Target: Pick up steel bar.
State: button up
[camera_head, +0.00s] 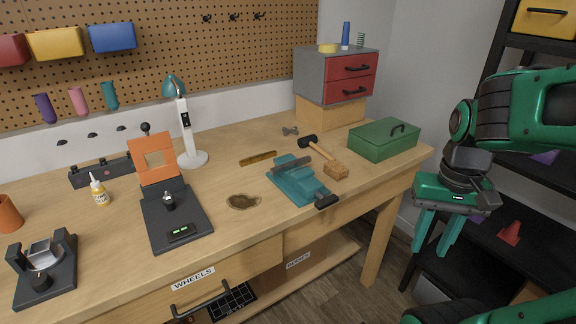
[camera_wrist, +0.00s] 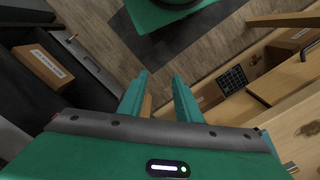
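A thin grey bar that looks like the steel bar (camera_head: 292,163) lies at the jaws of the teal vise (camera_head: 303,187) on the workbench. At this size I cannot tell whether the jaws clamp it. My gripper (camera_head: 433,248) is off the right end of the bench, pointing down, well apart from the bar. Its two green fingers are apart with nothing between them. The wrist view also shows the gripper (camera_wrist: 160,77) open above the floor; the bar is not seen there.
A mallet (camera_head: 324,160) lies close behind and right of the vise. A green toolbox (camera_head: 384,139) stands at the bench's right end. A brass-coloured strip (camera_head: 258,158) lies behind the vise, and a dark stain (camera_head: 243,202) is left of it. A black shelf (camera_head: 480,225) stands on the right.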

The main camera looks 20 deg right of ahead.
aim_at(301, 161)
jog(key=u, duration=0.05)
jog(key=k, duration=0.5)
jog(key=u, duration=0.8)
jog(key=i, duration=0.75)
jog(key=u, duration=0.1)
